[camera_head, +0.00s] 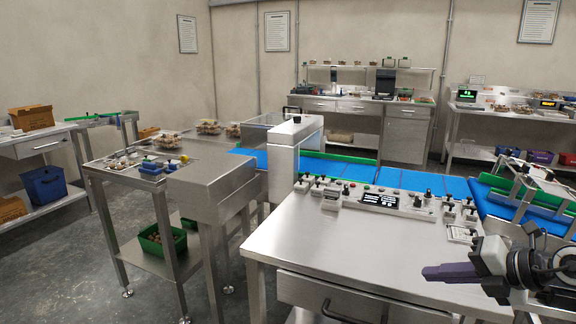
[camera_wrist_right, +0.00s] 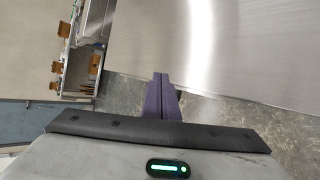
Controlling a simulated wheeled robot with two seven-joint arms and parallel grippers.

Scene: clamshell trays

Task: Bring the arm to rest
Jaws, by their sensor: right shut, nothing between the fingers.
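My right gripper (camera_head: 428,272) comes in from the right edge of the head view, over the front right part of the steel table. Its purple fingers point left and are closed together with nothing between them. In the right wrist view the same shut fingers (camera_wrist_right: 160,92) stand upright in the middle, in front of bare steel and speckled floor. My left gripper does not show in the head view.
The steel table (camera_head: 310,239) has a control panel (camera_head: 381,199) along its back edge. Blue conveyors (camera_head: 402,180) run behind it. A side stand (camera_head: 205,180) with several clamshell trays is at left, with a green crate (camera_head: 162,239) below. The table's front left top is bare.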

